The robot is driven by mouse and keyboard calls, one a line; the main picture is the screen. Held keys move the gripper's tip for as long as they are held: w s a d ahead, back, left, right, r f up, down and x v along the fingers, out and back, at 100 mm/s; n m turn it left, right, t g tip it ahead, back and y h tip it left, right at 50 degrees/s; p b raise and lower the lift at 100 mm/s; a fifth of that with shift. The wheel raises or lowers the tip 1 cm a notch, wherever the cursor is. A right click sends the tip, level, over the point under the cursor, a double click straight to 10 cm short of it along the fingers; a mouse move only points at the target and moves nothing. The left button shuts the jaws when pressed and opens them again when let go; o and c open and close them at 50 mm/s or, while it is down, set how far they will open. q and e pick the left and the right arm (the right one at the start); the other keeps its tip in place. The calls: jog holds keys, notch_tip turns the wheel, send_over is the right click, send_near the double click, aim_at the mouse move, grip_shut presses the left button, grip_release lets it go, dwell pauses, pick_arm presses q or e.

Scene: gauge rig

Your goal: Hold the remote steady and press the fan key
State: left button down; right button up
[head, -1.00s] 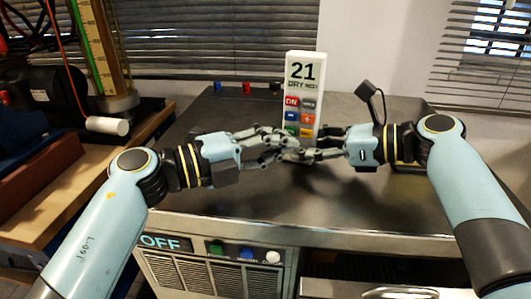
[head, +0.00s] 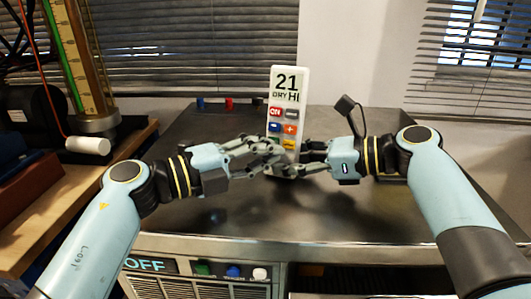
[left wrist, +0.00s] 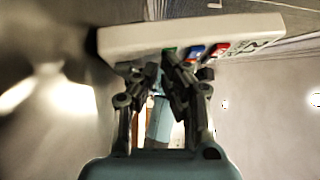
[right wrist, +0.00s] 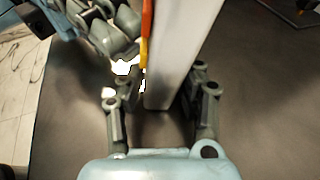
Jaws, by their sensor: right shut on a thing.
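The white remote (head: 288,100) stands upright above the grey worktop. Its display reads 21, DRY and HI, over rows of coloured keys: red ON, grey, blue, orange, green and yellow. My right gripper (right wrist: 160,88) is shut around the remote's lower part, a finger on each side; it also shows in the head view (head: 300,168). My left gripper (left wrist: 163,66) has its fingertips together at the remote's face by the green key (left wrist: 169,51). I cannot tell whether they touch the key. In the head view the left fingers (head: 278,150) cover part of the lower keys.
A gauge column (head: 75,60) stands at far left.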

pick_arm(q)
jog(key=s, duration=0.2)
jog(key=s+a, duration=0.1)
jog(key=s, duration=0.1)
jog(key=shift+a+f, duration=0.1)
pick_arm(e)
jog(key=shift+c, duration=0.7)
pick_arm(q)
jog(key=v, duration=0.9)
jog(key=shift+s+a, duration=0.1)
jog(key=shift+a, duration=0.15)
pick_arm(e)
jog(key=o, duration=0.9)
jog(key=shift+o, duration=0.2)
jog(key=v, duration=1.2)
pick_arm(q)
jog(key=shift+s, duration=0.1)
pick_arm(e)
jog(key=shift+s, duration=0.1)
